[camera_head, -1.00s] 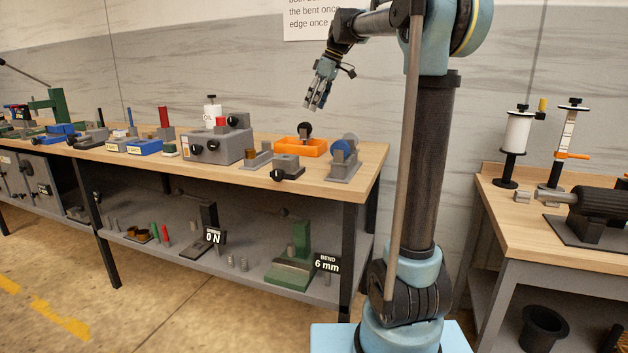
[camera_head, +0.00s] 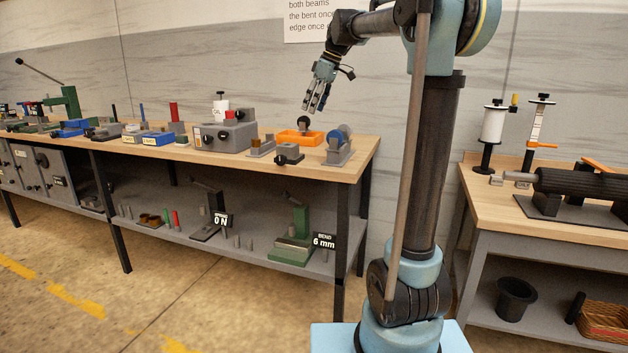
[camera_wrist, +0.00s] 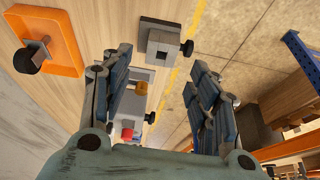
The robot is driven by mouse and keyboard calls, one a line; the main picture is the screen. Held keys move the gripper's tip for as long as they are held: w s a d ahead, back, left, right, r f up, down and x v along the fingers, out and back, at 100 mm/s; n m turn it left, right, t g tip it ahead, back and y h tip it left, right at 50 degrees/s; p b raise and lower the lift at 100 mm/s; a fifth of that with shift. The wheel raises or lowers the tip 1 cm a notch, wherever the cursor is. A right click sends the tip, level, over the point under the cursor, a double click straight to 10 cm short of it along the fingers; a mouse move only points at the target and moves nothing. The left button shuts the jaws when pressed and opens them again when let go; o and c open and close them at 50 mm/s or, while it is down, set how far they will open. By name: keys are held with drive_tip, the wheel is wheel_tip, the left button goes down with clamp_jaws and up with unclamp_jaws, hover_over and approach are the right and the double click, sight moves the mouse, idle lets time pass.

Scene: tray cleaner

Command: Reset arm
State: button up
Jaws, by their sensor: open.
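My gripper (camera_head: 318,97) hangs in the air above the right end of the long wooden bench (camera_head: 352,172), fingers pointing down. Its jaws are open and nothing is between them. In the wrist view the two fingers (camera_wrist: 160,100) stand apart, with bench fixtures and the floor showing beyond. The orange tray (camera_head: 287,136) lies on the bench below my gripper, with a dark-knobbed part in it. The tray also shows at the upper left of the wrist view (camera_wrist: 68,66).
A grey fixture with a black knob (camera_head: 289,154) and a blue-wheeled fixture (camera_head: 338,148) stand near the bench's right end. A grey box (camera_head: 225,136) stands further left. A second bench (camera_head: 500,215) is at the right. Open floor (camera_head: 190,290) lies in front.

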drive_tip(key=s+d+f+m+h, duration=0.1)
drive_tip(key=s+d+f+m, duration=0.3)
drive_tip(key=s+f, duration=0.8)
drive_tip(key=s+d+f+m+h, duration=0.1)
drive_tip(key=s+d+f+m, duration=0.4)
drive_tip(key=s+d+f, duration=0.3)
drive_tip(key=s+d+f+m+h, duration=0.2)
drive_tip(key=s+d+f+m, duration=0.2)
drive_tip(key=s+f, duration=1.1)
drive_tip(key=s+d, duration=0.3)
drive_tip(key=shift+f+t, duration=0.3)
drive_tip(key=shift+f, duration=0.05)
drive_tip(key=shift+s, duration=0.1)
drive_tip(key=shift+w+f, duration=0.2)
drive_tip(key=shift+w, duration=0.2)
